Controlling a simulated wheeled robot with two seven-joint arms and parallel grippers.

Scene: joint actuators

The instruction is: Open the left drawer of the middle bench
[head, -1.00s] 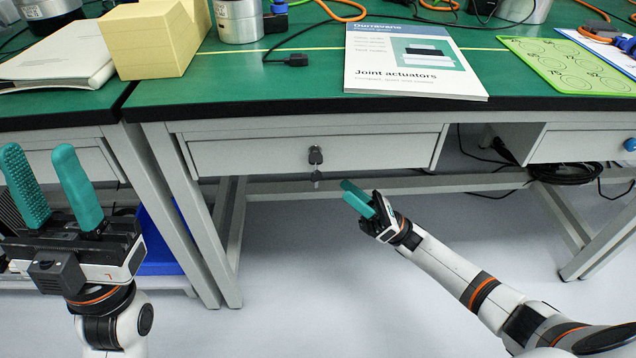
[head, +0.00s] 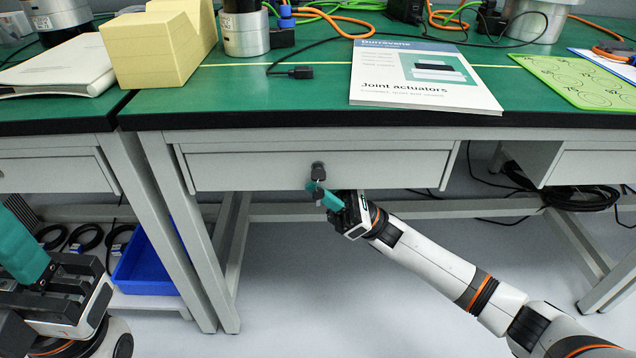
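The left drawer (head: 235,172) of the middle bench is a light grey front below the green top; it appears closed. A dark lock with a key (head: 318,171) sits near its middle, with another piece hanging below. My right gripper (head: 316,189) reaches in from the lower right, its teal fingertips at the hanging key, just under the lock. The fingers overlap in view, so I cannot tell whether they grip it. My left gripper (head: 22,250) is at the lower left, away from the drawer. One teal finger shows, set as when the fingers stood apart; the other is outside the picture.
On the bench top (head: 240,92) are a booklet (head: 425,78), a yellow block (head: 158,48), a metal cylinder (head: 244,28) and cables. A blue bin (head: 150,262) stands under the left bench. The floor before the drawer is free except for my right arm.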

